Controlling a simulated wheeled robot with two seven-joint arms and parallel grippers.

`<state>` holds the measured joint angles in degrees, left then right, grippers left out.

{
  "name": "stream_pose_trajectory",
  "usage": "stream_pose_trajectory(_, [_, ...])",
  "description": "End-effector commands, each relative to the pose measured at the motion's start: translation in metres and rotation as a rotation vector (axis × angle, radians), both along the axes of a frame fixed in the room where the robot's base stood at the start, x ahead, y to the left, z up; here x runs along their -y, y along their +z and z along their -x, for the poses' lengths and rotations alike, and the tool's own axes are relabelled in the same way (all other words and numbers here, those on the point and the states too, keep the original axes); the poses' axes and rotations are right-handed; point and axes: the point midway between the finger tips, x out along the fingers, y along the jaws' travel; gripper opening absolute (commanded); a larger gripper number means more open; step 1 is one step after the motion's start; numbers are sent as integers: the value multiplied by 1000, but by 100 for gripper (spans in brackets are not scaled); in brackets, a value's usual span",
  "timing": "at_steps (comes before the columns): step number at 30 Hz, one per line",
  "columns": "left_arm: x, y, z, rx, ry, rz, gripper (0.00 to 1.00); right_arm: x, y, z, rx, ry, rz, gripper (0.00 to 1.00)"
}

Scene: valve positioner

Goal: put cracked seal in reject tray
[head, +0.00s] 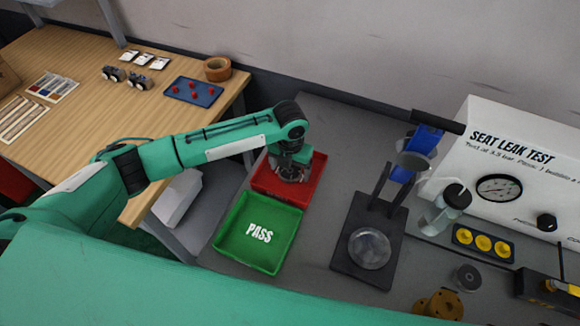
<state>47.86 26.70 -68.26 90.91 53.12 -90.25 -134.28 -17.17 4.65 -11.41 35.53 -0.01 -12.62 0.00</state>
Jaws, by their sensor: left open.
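The red tray (316,178), which I take for the reject tray, lies on the grey bench behind the green tray. My left arm reaches in from the left, and its gripper (291,176) points down over the red tray's inside. The left gripper is open; its fingers are small and dark in this view. The gripper hides much of the tray floor. I cannot make out a cracked seal in or below the gripper. My right gripper is not in view.
The green PASS tray (259,232) stands directly in front of the red tray. A black press stand (370,245) with a blue upper part stands to the right. Beyond it are a leak test panel (520,165) and yellow round parts (483,243). A wooden table (90,120) stands left.

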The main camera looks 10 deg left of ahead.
Motion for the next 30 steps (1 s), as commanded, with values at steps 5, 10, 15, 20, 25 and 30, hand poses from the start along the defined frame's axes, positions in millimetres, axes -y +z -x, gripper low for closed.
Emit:
stream_pose_trajectory(5, [0, 5, 0, 2, -1, 1, 82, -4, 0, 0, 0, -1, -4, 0])
stream_pose_trajectory(10, [0, 30, -1, 5, -2, 1, 82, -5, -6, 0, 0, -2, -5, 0])
stream_pose_trajectory(15, [1, 68, -1, 6, -2, 1, 82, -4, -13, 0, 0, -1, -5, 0])
stream_pose_trajectory(20, [0, 99, -1, 3, -1, 1, 82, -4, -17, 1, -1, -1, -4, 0])
stream_pose_trajectory(25, [0, 118, 0, 1, 0, 0, 82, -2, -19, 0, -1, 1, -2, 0])
stream_pose_trajectory(30, [0, 123, 0, 0, 0, 1, 82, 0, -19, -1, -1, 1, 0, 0])
